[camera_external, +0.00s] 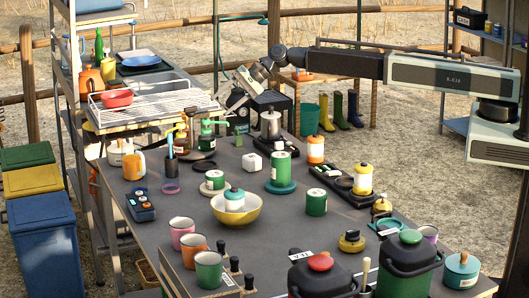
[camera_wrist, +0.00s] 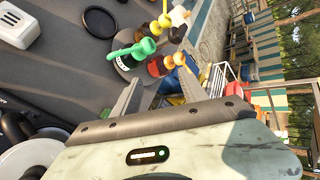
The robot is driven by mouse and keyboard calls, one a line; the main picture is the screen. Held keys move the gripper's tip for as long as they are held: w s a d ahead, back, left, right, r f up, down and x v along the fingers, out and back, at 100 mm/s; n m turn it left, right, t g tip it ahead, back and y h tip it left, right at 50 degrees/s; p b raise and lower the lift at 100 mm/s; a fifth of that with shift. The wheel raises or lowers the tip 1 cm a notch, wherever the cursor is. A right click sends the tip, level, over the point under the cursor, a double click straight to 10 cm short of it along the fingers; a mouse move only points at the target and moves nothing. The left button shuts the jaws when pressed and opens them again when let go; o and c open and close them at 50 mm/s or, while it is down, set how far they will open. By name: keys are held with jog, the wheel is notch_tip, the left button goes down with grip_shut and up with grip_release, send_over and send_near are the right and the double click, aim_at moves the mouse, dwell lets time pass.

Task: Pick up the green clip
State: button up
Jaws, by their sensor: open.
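I cannot make out a green clip for certain in either view. A small green piece (camera_external: 238,140) lies on the dark table right of the green pump bottle (camera_external: 207,136); its shape is too small to tell. The pump bottle's green top also shows in the wrist view (camera_wrist: 143,47), beyond my fingers. My gripper (camera_external: 232,106) is above the far part of the table. In the wrist view my gripper (camera_wrist: 156,92) has its two fingers apart, with nothing between them.
A wire rack (camera_external: 155,99) is behind left of the pump bottle. A white block (camera_external: 252,162), a green can (camera_external: 281,167) and a yellow bowl (camera_external: 236,212) stand nearer. Cups and canisters crowd the front. Some dark tabletop (camera_external: 330,235) is bare.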

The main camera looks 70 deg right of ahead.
aim_at(237, 136)
jog(key=s+d+f+m+b, duration=0.1)
jog(key=d+f+b, duration=0.1)
jog(key=s+d+f+m+y+b, duration=0.1)
jog(key=d+f+m+b, duration=0.1)
jog(key=b, duration=0.1)
jog(key=s+d+f+m+y+b, duration=0.1)
jog(key=d+f+m+b, duration=0.1)
jog(key=f, duration=0.1)
jog(key=shift+d+f+g, duration=0.1)
jog(key=shift+d+g, duration=0.2)
jog(key=s+d+m+y+b, duration=0.1)
jog(key=s+d+f+m+y+b, duration=0.1)
jog(key=d+b, duration=0.1)
jog(key=s+d+m+y+b, duration=0.1)
jog(key=d+b, duration=0.1)
jog(key=shift+s+f+m, duration=0.2)
jog(key=shift+m, duration=0.1)
jog(key=shift+s+d+r+m+y, duration=0.25)
jog(key=shift+d+r+m+y, duration=0.05)
jog(key=shift+r, duration=0.1)
jog(key=shift+s+b+x, duration=0.2)
jog(key=shift+b+x, duration=1.35)
jog(key=shift+x, duration=2.4)
jog(key=shift+a, duration=0.1)
grip_shut()
